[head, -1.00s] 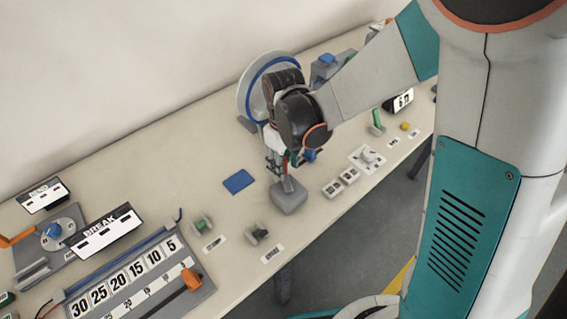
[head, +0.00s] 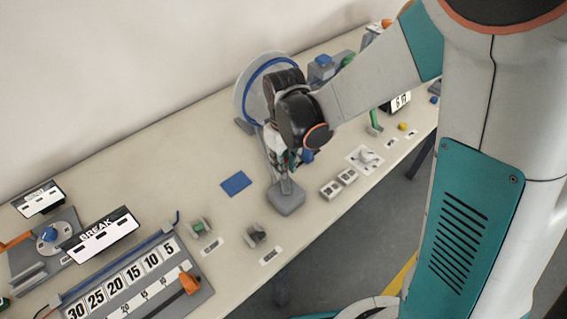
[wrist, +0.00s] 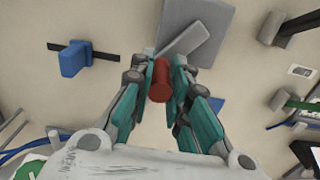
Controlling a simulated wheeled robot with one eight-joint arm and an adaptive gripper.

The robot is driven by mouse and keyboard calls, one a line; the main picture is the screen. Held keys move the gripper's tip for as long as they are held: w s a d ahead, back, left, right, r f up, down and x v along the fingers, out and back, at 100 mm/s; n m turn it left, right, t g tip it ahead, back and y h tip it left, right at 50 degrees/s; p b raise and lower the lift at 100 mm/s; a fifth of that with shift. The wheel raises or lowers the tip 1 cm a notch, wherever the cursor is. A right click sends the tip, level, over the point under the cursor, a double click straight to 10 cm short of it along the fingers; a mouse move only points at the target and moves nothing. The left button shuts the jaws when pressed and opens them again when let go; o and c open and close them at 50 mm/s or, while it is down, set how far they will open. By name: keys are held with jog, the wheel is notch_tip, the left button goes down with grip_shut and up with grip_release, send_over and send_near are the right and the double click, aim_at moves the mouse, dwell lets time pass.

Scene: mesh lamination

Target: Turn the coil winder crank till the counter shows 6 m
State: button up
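The coil winder has a grey disc with a blue ring (head: 245,93) behind my arm and a grey block (head: 287,198) at the front. In the wrist view a grey crank arm (wrist: 186,38) lies over the grey plate (wrist: 205,65), and a red handle (wrist: 160,84) stands out from it. My gripper (wrist: 163,80) has one finger on each side of the red handle, close against it. In the head view my gripper (head: 283,160) is above the block, and the handle is mostly hidden. A small display (head: 401,101) appears to read 6 m, partly covered by my arm.
A blue pad (head: 236,183) lies left of the grey block. White sockets (head: 338,185) and a white plate (head: 365,158) lie to its right. Small fixtures (head: 199,228) and a ruled measuring board (head: 208,285) are at the front left. The table's front edge is close.

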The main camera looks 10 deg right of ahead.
jog(key=o, duration=0.4)
jog(key=shift+r, duration=3.8)
